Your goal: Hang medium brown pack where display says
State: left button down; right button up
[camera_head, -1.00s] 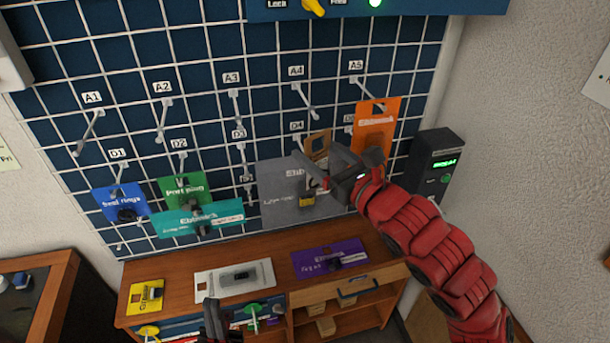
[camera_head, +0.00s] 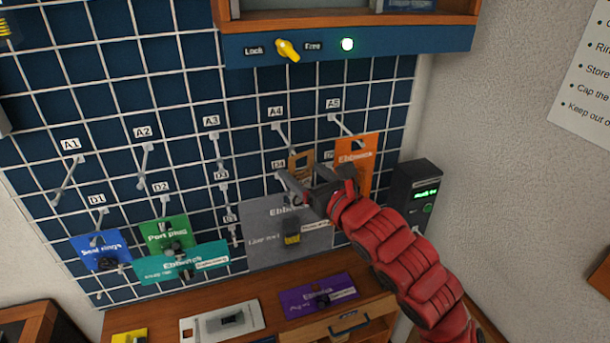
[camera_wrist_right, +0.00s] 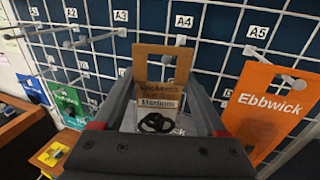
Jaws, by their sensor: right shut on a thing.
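My right gripper (camera_head: 303,188) is shut on the brown pack (camera_head: 298,165), which is marked Medium, and holds it upright in front of the pegboard. In the right wrist view the pack (camera_wrist_right: 160,92) stands between the fingers, with its square hang hole at the top and a black ring-like item on its front. The pack is below and right of the A4 hook (camera_head: 284,138), close to the D4 label. A small black display (camera_head: 426,193) with green text hangs right of the board; its text is too small to read. My left gripper is out of view.
An orange pack (camera_head: 355,158) hangs right of the gripper. A large grey pack (camera_head: 265,228) hangs below it. Blue (camera_head: 98,247), green (camera_head: 165,233) and teal (camera_head: 178,265) packs hang at left. Hooks A1, A2 and A3 look empty. A purple pack (camera_head: 310,295) lies on the bench.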

jog(key=shift+w+d+x, duration=0.1)
jog(key=shift+d+x, duration=0.05)
jog(key=shift+x, duration=0.7)
jog(key=shift+w+d+x, duration=0.1)
jog(key=shift+d+x, duration=0.05)
jog(key=shift+x, duration=0.65)
jog(key=b, duration=0.1)
jog(key=w+f+b, duration=0.1)
jog(key=shift+w+a+b, duration=0.25)
jog(key=shift+b, duration=0.15)
jog(key=o, duration=1.5)
